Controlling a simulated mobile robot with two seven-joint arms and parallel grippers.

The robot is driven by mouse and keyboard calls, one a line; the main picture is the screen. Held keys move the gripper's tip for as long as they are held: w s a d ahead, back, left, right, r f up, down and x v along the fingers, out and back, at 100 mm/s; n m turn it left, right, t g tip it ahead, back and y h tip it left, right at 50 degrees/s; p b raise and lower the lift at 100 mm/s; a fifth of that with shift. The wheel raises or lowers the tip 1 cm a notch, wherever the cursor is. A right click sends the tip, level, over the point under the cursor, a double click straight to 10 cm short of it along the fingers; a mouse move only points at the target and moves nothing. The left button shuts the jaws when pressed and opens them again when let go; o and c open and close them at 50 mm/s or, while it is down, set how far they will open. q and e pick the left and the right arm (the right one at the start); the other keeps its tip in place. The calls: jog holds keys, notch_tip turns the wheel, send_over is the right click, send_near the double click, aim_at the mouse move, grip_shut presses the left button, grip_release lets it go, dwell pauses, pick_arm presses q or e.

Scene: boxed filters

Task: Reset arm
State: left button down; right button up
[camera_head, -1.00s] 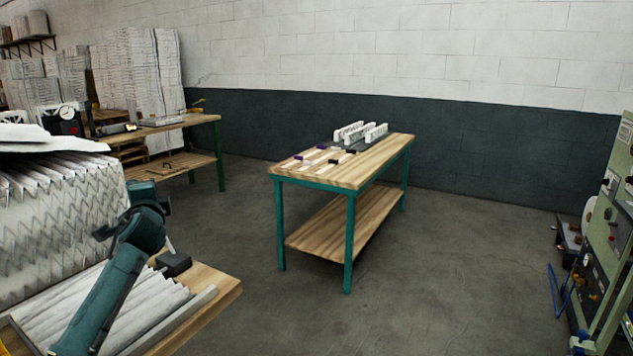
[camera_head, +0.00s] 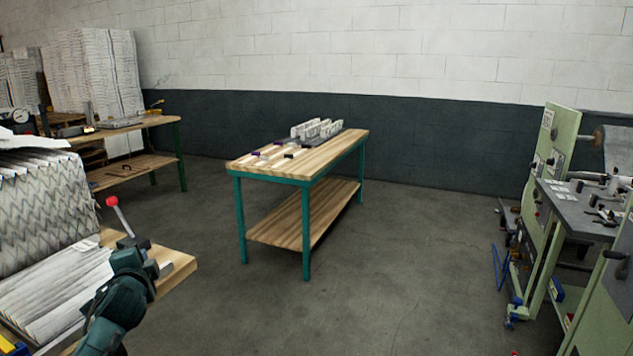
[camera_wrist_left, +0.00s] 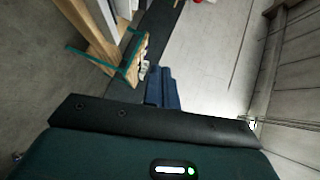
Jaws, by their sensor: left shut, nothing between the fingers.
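My left arm (camera_head: 125,290) shows in dark teal at the lower left of the head view, bent in front of the near workbench. Its fingers cannot be made out clearly there. In the left wrist view, my left gripper (camera_wrist_left: 160,72) has its two blue fingers together, shut and empty, with nothing held. The fingers are clear of the tilted scene behind them. My right gripper is in neither view.
A wooden table with teal legs (camera_head: 335,150) stands mid-floor, holding white pleated filters (camera_head: 316,128) and small parts. Near left is a bench (camera_head: 177,270) with pleated stacks (camera_head: 45,200). A green machine (camera_head: 545,190) stands right. Floor between is open.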

pick_arm(q)
jog(key=s+d+f+n+g+h, duration=0.1)
jog(key=s+d+f+h, duration=0.2)
jog(key=s+d+f, duration=0.5)
jog(key=s+d+f+n+g+h, duration=0.15)
jog(key=s+d+f, duration=0.3)
jog(key=f, duration=0.55)
jog(key=s+d+f+n+h, duration=0.1)
jog(key=s+d+f+n, duration=0.1)
jog(key=s, duration=0.6)
jog(key=s+d+f+n+g+h, duration=0.1)
jog(key=s+d+f+n+h, duration=0.1)
jog(key=s+d, duration=0.3)
jog(key=s+d+f+n+g+h, duration=0.1)
jog(key=s+d+f+n, duration=0.1)
jog(key=s, duration=0.8)
jog(key=shift+s+d+f+n, duration=0.3)
jog(key=shift+d+f+n, duration=0.05)
jog(key=shift+d+f, duration=0.45)
jog(key=shift+a+h, duration=0.1)
jog(key=shift+h, duration=0.15)
